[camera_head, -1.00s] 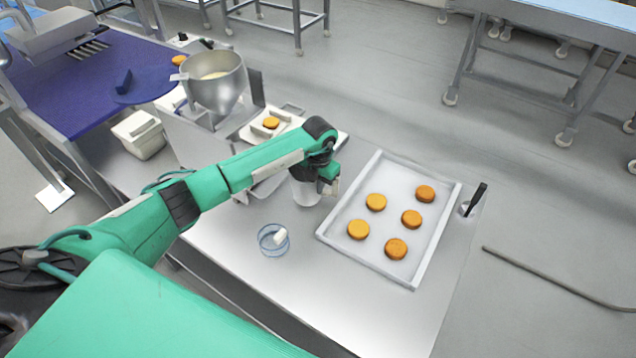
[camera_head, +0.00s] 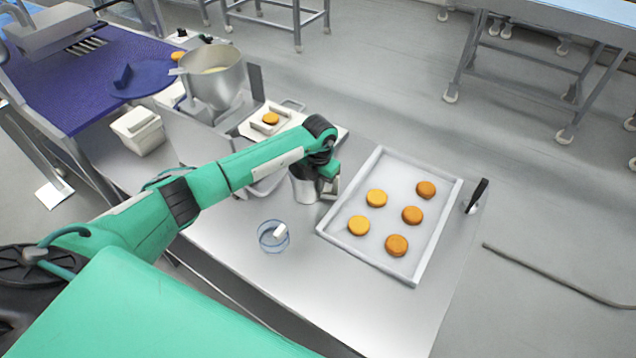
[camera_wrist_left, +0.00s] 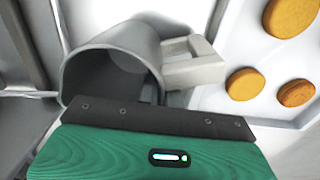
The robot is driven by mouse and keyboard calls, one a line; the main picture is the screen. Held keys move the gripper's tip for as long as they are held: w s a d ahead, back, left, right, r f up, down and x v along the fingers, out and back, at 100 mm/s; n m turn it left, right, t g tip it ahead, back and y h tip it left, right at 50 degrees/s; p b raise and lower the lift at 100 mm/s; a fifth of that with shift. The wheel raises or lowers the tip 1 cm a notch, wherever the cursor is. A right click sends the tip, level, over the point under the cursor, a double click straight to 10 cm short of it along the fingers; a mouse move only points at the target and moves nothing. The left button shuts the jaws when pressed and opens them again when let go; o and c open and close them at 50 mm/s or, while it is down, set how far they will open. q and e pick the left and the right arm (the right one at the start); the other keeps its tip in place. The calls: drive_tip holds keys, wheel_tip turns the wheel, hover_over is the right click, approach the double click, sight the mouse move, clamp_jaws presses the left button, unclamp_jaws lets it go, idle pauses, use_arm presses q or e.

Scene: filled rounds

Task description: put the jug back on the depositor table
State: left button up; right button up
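The jug (camera_head: 304,191) is a grey cup-like vessel, partly covered by my left wrist in the head view. It shows at the left edge of the baking tray, over the steel table (camera_head: 290,290); whether its base touches the table I cannot tell. In the left wrist view the open-mouthed jug (camera_wrist_left: 112,65) lies just beyond my gripper's palm, with its blocky handle (camera_wrist_left: 195,68) at the right. My left gripper (camera_head: 331,187) is right at the jug, on the handle side. Its fingers are not clear, so its grip cannot be told. My right gripper is out of view.
The depositor hopper (camera_head: 213,78) stands behind my left arm. A white tray (camera_head: 343,240) with several orange rounds lies at the right. A clear dish (camera_head: 265,245) holding a white piece sits in front. The front of the table is clear.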

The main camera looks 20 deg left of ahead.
use_arm(q)
drive_tip(key=o, duration=0.4)
wheel_tip(320, 180, up, 14)
drive_tip(key=b, duration=0.3)
drive_tip(key=shift+d+f, duration=0.1)
